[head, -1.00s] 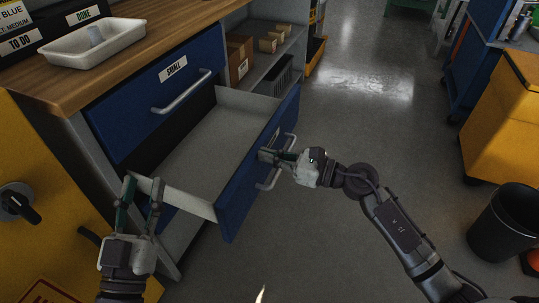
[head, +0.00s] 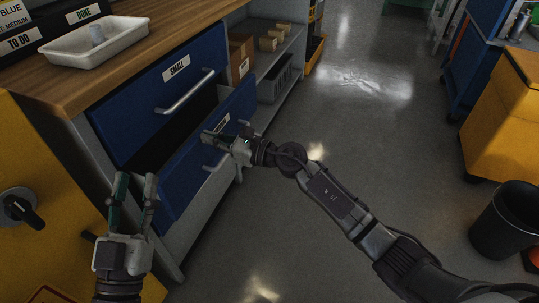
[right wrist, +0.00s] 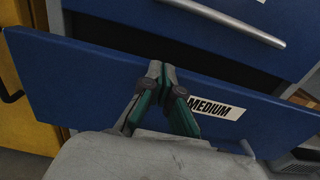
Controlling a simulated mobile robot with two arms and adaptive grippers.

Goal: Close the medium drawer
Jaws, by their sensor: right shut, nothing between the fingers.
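The medium drawer (head: 180,176) is the blue front below the small drawer (head: 160,90). It stands slightly out from the cabinet, with a dark gap above it. In the right wrist view the medium drawer front (right wrist: 80,85) spans the picture, with its "MEDIUM" label (right wrist: 216,108) right of the fingers. My right gripper (head: 208,136) is shut and empty, its fingertips at the drawer front; it also shows in the right wrist view (right wrist: 161,72). My left gripper (head: 135,178) is open and empty, left of the drawer front.
The wooden worktop (head: 150,55) carries a white tray (head: 97,42). Open shelves with a grey basket (head: 275,80) stand right of the drawers. A yellow cabinet (head: 40,210) is at the left. A black bin (head: 503,222) stands far right; the floor between is clear.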

